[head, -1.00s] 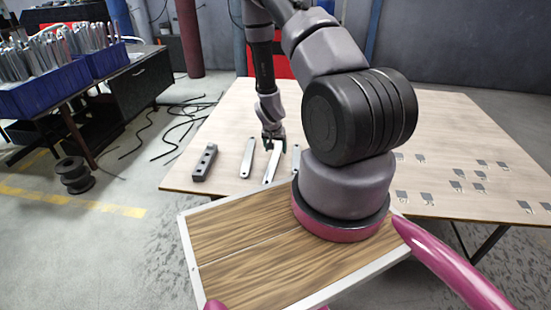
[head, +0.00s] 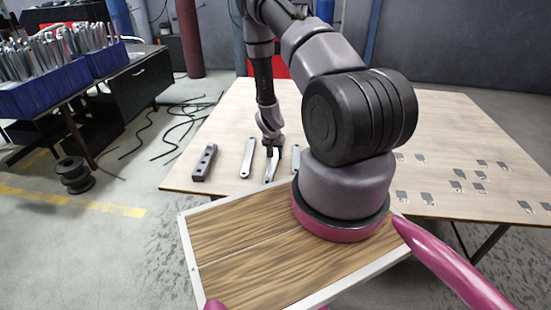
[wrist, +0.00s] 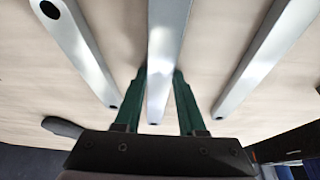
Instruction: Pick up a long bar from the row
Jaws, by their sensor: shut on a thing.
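Several long silver bars lie in a row on the wooden table (head: 228,128). My gripper (head: 271,155) is at the middle bar (head: 270,172). In the wrist view, the green fingers of my gripper (wrist: 160,74) stand on either side of the middle bar (wrist: 167,35) and are shut on it. I cannot tell any gap under the held bar.
A dark block with holes (head: 204,163) lies left of the row. Several small metal plates (head: 457,187) are spread over the table's right side. Blue bins (head: 42,92) stand on a dark bench at the left. The table's far middle is clear.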

